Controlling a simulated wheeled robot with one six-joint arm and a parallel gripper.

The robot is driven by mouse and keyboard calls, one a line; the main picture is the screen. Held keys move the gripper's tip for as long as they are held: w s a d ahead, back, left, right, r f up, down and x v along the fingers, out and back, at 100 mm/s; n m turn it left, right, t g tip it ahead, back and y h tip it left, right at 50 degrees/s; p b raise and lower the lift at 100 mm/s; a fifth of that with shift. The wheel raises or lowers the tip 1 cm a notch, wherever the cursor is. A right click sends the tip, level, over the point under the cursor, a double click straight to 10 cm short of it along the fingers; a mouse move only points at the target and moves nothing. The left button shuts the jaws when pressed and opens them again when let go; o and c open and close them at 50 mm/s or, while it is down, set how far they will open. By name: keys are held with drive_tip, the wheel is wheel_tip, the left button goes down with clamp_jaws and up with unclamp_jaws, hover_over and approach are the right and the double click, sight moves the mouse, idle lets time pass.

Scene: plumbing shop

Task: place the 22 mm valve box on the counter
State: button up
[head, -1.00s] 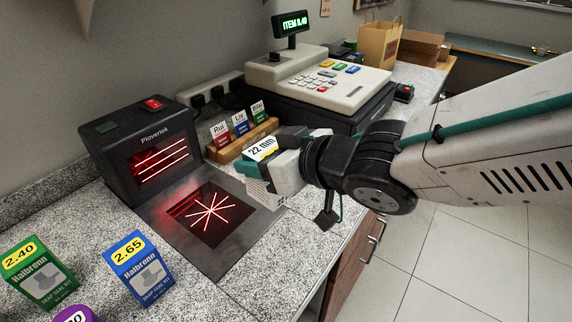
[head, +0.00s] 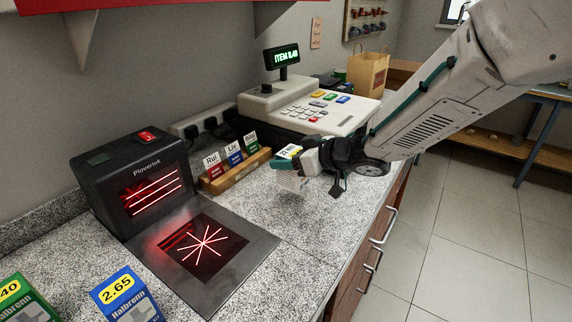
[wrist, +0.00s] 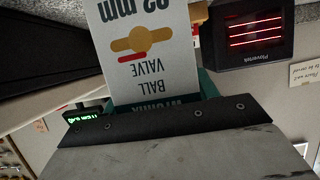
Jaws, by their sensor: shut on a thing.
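I cannot tell whether the box's underside touches the counter. In the wrist view the box (wrist: 150,70) shows "BALL VALVE" and "22 mm" upside down, filling the upper middle. The gripper body covers part of the box.
The Plovertek scanner (head: 135,185) has a glowing red plate (head: 205,250). A wooden rack of colour cards (head: 235,172) is behind the box. The till (head: 310,105) shows an item line. A blue box (head: 125,295) and a green box (head: 25,300) are at front left. Bare counter lies before my gripper.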

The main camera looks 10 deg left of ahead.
drive_tip(key=shift+w+a+f, duration=0.7)
drive_tip(key=shift+w+f, duration=0.05)
drive_tip(key=shift+w, duration=0.95)
drive_tip(key=shift+w+a+f, duration=0.75)
drive_tip(key=shift+w, duration=0.95)
drive_tip(key=shift+w+a+f, duration=0.7)
drive_tip(key=shift+w+f, duration=0.05)
drive_tip(key=shift+w, duration=0.95)
drive_tip(key=shift+f, duration=0.15)
drive_tip(key=o, duration=1.2)
drive_tip(key=shift+s+d+r, duration=0.1)
drive_tip(key=shift+d+r, duration=0.1)
drive_tip(key=v, duration=1.1)
drive_tip(key=shift+d, duration=0.2)
